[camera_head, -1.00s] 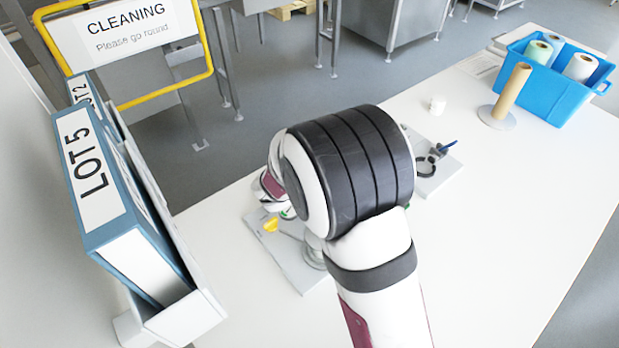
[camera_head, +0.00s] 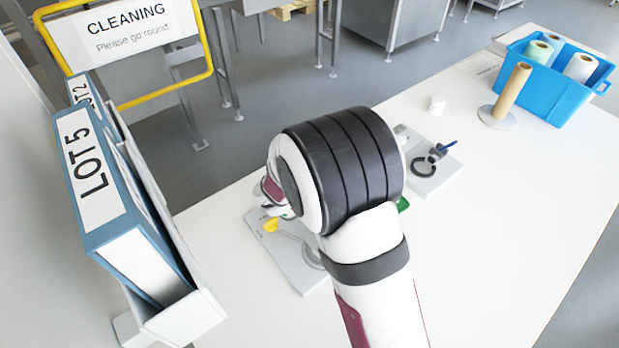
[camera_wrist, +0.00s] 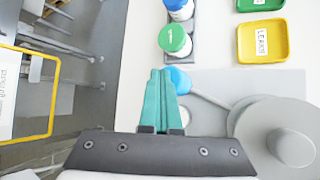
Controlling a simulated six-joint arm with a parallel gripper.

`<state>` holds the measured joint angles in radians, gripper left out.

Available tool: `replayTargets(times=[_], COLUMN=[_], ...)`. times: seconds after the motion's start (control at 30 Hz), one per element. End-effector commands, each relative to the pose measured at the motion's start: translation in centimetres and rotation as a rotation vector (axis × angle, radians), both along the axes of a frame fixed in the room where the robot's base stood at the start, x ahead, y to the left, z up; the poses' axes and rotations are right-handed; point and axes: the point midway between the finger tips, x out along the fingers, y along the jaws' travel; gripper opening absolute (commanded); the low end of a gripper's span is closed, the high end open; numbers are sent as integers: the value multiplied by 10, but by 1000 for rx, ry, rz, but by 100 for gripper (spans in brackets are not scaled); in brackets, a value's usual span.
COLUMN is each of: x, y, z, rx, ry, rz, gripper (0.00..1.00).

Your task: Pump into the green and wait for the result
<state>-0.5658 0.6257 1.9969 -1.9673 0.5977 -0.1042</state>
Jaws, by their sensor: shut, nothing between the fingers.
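In the wrist view my gripper (camera_wrist: 160,100) has its teal fingers together, with nothing visible between them. A green-lidded jar (camera_wrist: 175,40) stands just beyond the fingertips, in a grey rack. A blue round top (camera_wrist: 181,80) shows close beside the fingers, partly hidden by them. To the right, a grey round dispenser-like body (camera_wrist: 275,135) has a thin spout reaching toward the blue top. A green dish (camera_wrist: 260,4) is cut by the top edge. In the head view my arm hides the gripper and most of this area; a bit of green (camera_head: 403,204) shows at its right.
A second jar with a blue lid (camera_wrist: 180,8) stands behind the green-lidded one. A yellow dish (camera_wrist: 262,42) is at right. The table's right side is clear.

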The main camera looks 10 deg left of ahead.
Motion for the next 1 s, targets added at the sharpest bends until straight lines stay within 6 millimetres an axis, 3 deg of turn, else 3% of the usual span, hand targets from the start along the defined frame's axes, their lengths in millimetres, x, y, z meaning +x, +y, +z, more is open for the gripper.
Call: replayTargets(times=[0.27,0.63,1.0], x=[0,0,0], y=[0,0,0], z=[-1,28,33], rx=[1,2,1], ry=[1,-1,-1], rz=[1,-1,0], gripper=[0,0,0])
